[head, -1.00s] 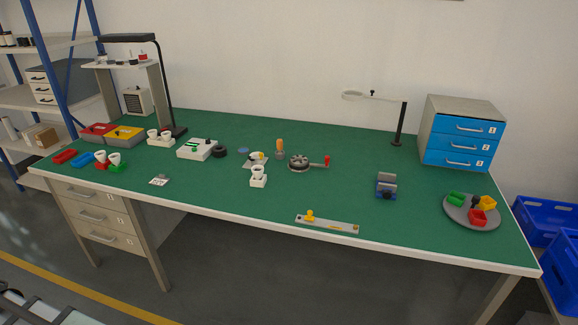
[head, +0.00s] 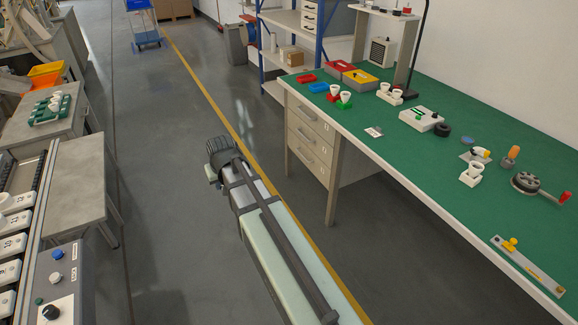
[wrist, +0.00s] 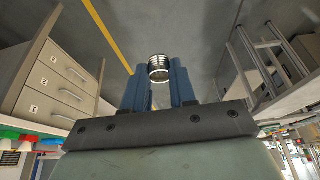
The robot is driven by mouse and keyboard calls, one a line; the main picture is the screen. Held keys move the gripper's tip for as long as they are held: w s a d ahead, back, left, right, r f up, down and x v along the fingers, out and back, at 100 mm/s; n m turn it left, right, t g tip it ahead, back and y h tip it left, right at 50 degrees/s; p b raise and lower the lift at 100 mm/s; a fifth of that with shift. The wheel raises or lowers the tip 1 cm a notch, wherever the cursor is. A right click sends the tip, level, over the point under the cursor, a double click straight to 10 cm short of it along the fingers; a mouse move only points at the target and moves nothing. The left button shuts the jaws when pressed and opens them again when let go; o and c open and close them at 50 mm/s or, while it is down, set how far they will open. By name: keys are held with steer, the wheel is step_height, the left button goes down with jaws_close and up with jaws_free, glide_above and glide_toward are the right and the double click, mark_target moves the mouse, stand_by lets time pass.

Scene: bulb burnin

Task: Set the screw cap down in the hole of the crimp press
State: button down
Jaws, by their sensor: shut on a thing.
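In the wrist view the screw cap (wrist: 160,69), a short silvery threaded cylinder, sits between the blue fingertips of my gripper (wrist: 158,72). My gripper is shut on it and holds it in the air above the grey floor. In the head view my arm reaches over the aisle left of the green bench; the cap and fingers cannot be made out there. A round dark grey device with a red-handled lever (head: 528,182) stands at the right of the bench and may be the crimp press. Its hole is not clear, and my gripper is far from it.
A conveyor (head: 20,225) lies left. The aisle floor between is clear.

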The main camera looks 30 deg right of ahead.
steer(key=s+r, duration=0.3)
steer(key=s, duration=0.4)
steer(key=s+d+m+h, duration=0.1)
steer(key=s+d+m, duration=0.2)
steer(key=d, duration=1)
steer(key=s+d+m+h, duration=0.1)
steer(key=s+d+m, duration=0.15)
steer(key=d, duration=1.15)
steer(key=s+d+m+h, duration=0.15)
steer(key=s+d, duration=0.25)
steer(key=d, duration=0.9)
steer(key=s+d+r+m+g, duration=0.1)
steer(key=s+d+m, duration=0.2)
steer(key=s+d, duration=1)
steer(key=s+d+r+m+g+h, duration=0.1)
steer(key=s+d+r+m, duration=0.15)
steer(key=s+d, duration=1)
steer(key=s+d+m+g, duration=0.25)
steer(key=s+d, duration=0.35)
steer(key=d, duration=1.3)
steer(key=s+d+r+m, duration=0.2)
steer(key=d+m, duration=0.1)
steer(key=d, duration=1)
steer(key=shift+d, duration=0.15)
steer(key=shift+f, duration=0.15)
